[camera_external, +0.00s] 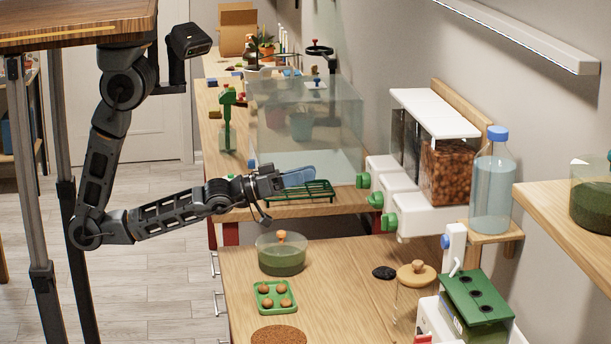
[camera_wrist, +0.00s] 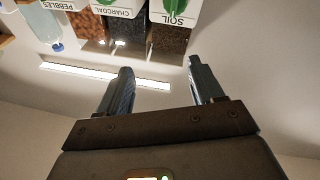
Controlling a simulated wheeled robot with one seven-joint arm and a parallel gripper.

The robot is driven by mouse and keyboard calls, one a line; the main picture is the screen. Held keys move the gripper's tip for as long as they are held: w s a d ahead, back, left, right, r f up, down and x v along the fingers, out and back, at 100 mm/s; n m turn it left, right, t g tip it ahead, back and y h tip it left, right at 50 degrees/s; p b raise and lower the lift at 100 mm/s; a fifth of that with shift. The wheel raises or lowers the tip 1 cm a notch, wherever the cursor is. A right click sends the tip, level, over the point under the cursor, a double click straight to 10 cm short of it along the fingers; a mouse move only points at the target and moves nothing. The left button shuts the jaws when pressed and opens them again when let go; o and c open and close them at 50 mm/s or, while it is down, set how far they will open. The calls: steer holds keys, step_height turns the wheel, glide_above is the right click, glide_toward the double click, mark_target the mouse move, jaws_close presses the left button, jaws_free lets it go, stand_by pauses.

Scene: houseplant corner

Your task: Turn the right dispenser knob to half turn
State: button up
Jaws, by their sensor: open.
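The dispenser row has three units with green knobs on white fronts. The right one, holding brown pebbles (camera_external: 447,172), has its knob (camera_external: 389,222) nearest the camera. The middle knob (camera_external: 375,199) and far knob (camera_external: 363,180) are behind it. How far each is turned is too small to tell. My gripper (camera_external: 312,176) is open and empty, left of the knobs and apart from them. In the wrist view, which is upside down, my gripper (camera_wrist: 160,66) faces the charcoal (camera_wrist: 127,35) and soil (camera_wrist: 170,40) units; the pebbles unit (camera_wrist: 86,28) is at upper left.
A clear tank (camera_external: 305,125) and a green wire rack (camera_external: 300,191) are behind or beneath my gripper. A glass bowl (camera_external: 281,256) and green tray (camera_external: 275,297) stand on the near counter. A blue-capped bottle (camera_external: 493,190) stands right of the dispensers.

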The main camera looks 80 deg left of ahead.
steer(key=w+d+r, duration=0.2)
steer(key=w+d, duration=0.1)
steer(key=w, duration=0.1)
steer(key=g+y+b, duration=0.2)
steer(key=g, duration=0.1)
glide_toward(388, 222)
steer(key=a, duration=0.1)
steer(key=w+p, duration=0.2)
steer(key=w, duration=0.6)
steer(key=shift+w+d+p, duration=0.2)
steer(key=shift+p, duration=0.15)
steer(key=shift+f, duration=0.15)
steer(key=shift+c, duration=0.4)
steer(key=c, duration=1)
